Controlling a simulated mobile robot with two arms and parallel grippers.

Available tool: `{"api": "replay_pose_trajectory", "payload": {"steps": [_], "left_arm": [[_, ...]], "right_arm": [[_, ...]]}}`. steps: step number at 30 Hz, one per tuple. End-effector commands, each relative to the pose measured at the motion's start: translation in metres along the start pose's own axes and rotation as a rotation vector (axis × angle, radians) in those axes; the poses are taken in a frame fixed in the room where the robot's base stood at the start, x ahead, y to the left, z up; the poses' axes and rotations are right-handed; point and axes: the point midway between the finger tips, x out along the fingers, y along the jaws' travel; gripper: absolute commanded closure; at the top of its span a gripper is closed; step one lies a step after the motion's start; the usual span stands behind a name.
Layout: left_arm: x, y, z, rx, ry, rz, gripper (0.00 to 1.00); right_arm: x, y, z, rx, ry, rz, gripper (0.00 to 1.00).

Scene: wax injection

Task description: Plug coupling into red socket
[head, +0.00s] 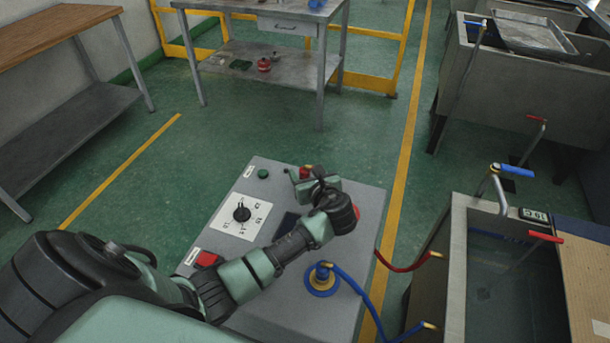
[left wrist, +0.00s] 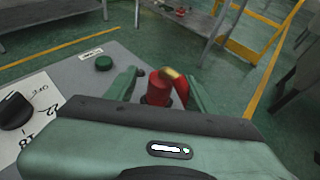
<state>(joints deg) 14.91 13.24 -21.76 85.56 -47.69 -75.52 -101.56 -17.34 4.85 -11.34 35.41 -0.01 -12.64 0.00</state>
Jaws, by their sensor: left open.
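The red coupling (head: 305,172) stands at the far edge of the grey console, with a brass-coloured piece at its top. My left gripper (head: 308,181) is open beside it. In the left wrist view the red coupling (left wrist: 157,90) shows between the two spread fingers, and a red hose (left wrist: 184,98) bends down on its right. Whether the fingers touch it I cannot tell. A red edge (head: 357,212) shows just right of my wrist; it may be the red socket, mostly hidden by my arm. My right gripper is not in view.
The grey console (head: 345,300) carries a dial (head: 241,212), a green button (head: 263,173), a red switch (head: 206,259) and a blue coupling (head: 321,271) in a brass-ringed socket. A red hose (head: 405,266) and a blue hose (head: 372,310) run to the tank (head: 455,280) at right.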

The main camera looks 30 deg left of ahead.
Motion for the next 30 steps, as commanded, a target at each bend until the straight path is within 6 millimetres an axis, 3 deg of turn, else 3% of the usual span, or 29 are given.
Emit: {"api": "replay_pose_trajectory", "payload": {"steps": [7,16,22,30], "left_arm": [[0.036,-0.001,-0.002,0.002,-0.001,0.001,0.46],[0.041,-0.001,-0.002,0.001,0.0,-0.001,0.46],[0.041,-0.001,-0.002,0.001,0.001,-0.001,1.0],[0.04,-0.001,-0.002,0.001,0.0,-0.001,1.0]], "right_arm": [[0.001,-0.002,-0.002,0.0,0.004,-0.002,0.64],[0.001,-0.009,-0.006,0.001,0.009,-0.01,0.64],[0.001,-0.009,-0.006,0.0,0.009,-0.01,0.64],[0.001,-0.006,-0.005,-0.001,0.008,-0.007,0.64]]}}
